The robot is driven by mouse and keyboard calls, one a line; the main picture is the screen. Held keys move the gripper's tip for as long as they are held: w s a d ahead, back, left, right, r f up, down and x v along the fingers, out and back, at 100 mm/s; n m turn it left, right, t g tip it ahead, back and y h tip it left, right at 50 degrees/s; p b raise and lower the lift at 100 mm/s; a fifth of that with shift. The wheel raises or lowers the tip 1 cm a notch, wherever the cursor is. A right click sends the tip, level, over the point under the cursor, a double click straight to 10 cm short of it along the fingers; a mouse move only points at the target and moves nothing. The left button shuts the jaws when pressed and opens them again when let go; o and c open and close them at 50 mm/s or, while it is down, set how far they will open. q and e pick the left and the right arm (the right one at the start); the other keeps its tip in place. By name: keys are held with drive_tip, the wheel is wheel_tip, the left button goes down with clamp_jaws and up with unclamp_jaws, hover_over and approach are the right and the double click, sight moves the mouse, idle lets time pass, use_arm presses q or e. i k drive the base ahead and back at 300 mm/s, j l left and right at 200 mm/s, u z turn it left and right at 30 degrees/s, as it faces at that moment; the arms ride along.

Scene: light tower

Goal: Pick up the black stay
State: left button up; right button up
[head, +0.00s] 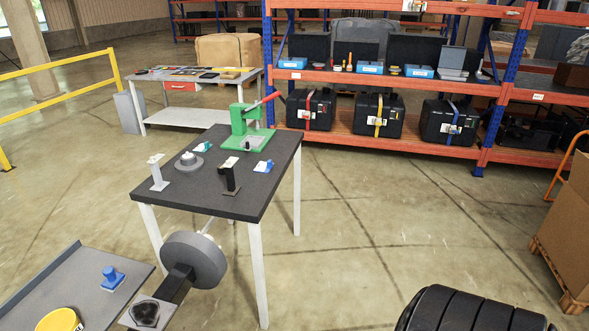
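The black stay (228,179) is a small upright black bracket with a pale top piece. It stands on the dark tabletop (255,200), near the table's front right part. A similar light grey stay (158,174) stands at the table's left edge. I see no gripper at the black stay, and neither of my grippers can be made out in the head view.
A green press (246,122) with a red lever stands at the table's back. A grey round part (182,163) and small blue pieces (264,166) lie near the stays. A large grey disc (197,262) is before the table. Shelving (420,148) stands behind.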

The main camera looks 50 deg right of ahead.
sight(232, 190)
drive_tip(key=z, duration=1.1)
drive_tip(key=i+l, duration=0.15)
drive_tip(key=l+z, duration=0.05)
drive_tip(key=l, duration=0.05)
